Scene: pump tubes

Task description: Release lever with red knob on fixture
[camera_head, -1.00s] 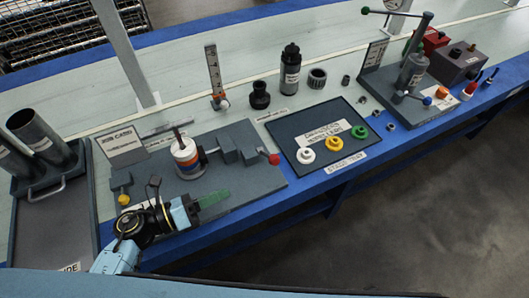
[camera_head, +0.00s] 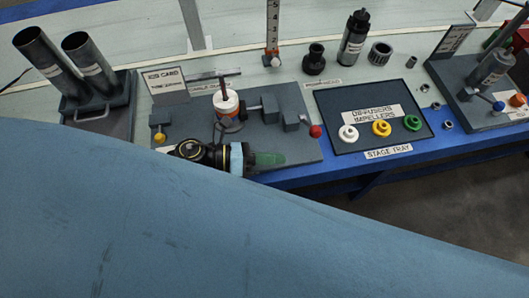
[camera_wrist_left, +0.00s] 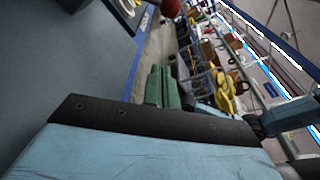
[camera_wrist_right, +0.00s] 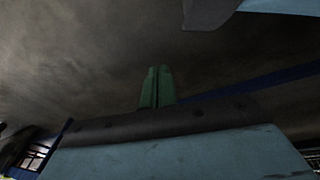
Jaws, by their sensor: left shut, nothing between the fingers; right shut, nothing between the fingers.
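The red knob also shows at the top of the left wrist view (camera_wrist_left: 171,8), beyond the fingers. My left gripper (camera_head: 284,159) is over the fixture's front edge, left of and in front of the knob, apart from it. Its green fingers are shut and empty. My right gripper (camera_wrist_right: 157,88) shows only in its wrist view, shut and empty, with dark floor beyond.
A stage tray (camera_head: 335,109) with white, yellow and green rings is right of the fixture. A yellow knob (camera_head: 160,137) is at the fixture's left. Two grey tubes (camera_head: 40,55) stand in a holder at the far left.

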